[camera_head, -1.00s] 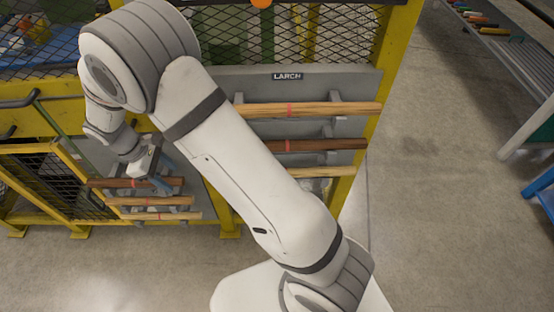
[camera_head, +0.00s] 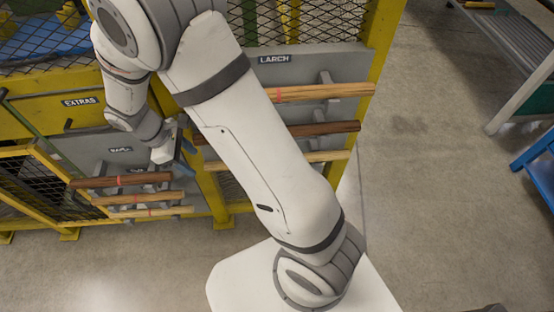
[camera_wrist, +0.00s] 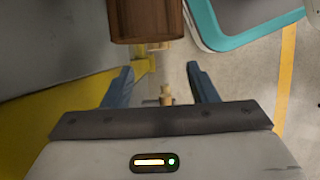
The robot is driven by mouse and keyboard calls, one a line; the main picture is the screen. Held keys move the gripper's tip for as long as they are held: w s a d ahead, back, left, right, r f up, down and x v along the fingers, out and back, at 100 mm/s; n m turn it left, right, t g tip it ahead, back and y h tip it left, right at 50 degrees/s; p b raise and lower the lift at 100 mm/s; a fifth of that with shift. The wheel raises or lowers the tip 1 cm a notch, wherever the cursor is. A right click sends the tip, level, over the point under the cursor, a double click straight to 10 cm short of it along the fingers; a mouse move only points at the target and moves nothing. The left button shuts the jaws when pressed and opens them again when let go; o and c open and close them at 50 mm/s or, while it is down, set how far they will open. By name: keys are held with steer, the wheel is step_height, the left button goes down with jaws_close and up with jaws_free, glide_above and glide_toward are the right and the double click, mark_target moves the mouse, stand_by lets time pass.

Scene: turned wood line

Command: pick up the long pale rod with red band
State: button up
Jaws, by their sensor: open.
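A lower pale rod (camera_head: 150,212) also carries a reddish band. On the larch rack, a pale rod with a red band (camera_head: 325,91) is at the top, partly hidden by my arm. My gripper (camera_wrist: 162,86) is open, with blue fingers, just above the left rack's rods. In the wrist view, a dark rod end (camera_wrist: 146,20) looms close, and a small pale piece (camera_wrist: 167,93) shows between the fingers, with nothing gripped.
The larch rack also holds a dark rod (camera_head: 332,128) and a lower pale rod (camera_head: 322,156). Yellow frames and black mesh stand behind both racks. A grey bench (camera_head: 515,45) and a blue stand (camera_head: 540,150) are at the right. The floor between is clear.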

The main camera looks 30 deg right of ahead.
steer(key=d+f, duration=0.1)
steer(key=s+d+f, duration=0.1)
steer(key=d, duration=0.1)
steer(key=shift+s+f+b, duration=0.1)
steer(key=shift+f+b, duration=0.3)
jaws_close()
stand_by(0.3)
